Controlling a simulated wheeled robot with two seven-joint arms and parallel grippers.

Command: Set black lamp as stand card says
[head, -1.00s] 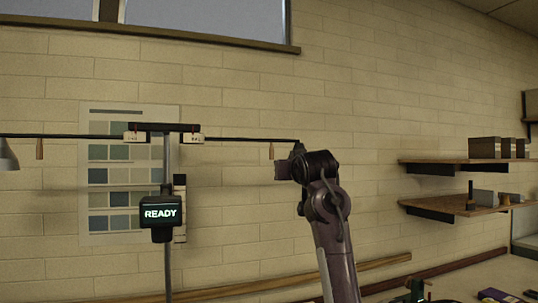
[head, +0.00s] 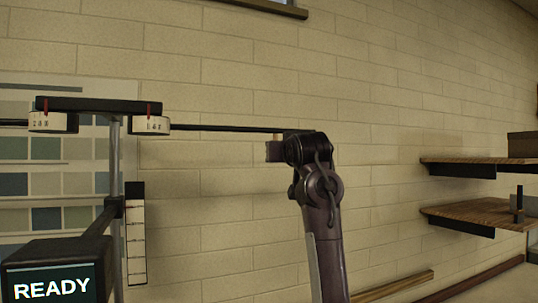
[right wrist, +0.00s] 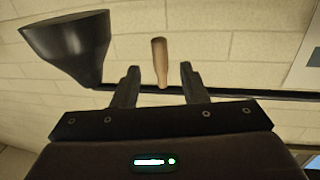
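A black lamp shade (right wrist: 72,45) shows at the upper left of the right wrist view. A wooden handle (right wrist: 160,60) hangs from a thin dark rod there. My right gripper (right wrist: 160,72) is open, its two fingers on either side of the handle with gaps visible. In the head view my right arm hides the lamp and the rod's end. The stand's crossbar (head: 98,105) carries two white dials, left (head: 48,122) and right (head: 152,124), with red pointers; their markings are too small to read. A display (head: 52,285) reads READY. My left gripper is out of view.
A vertical white scale with a black piece (head: 135,235) is beside the post (head: 115,165). A colour chart (head: 40,185) hangs on the brick wall behind. Wooden shelves (head: 470,212) are at the right. Wooden rails lie low along the wall.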

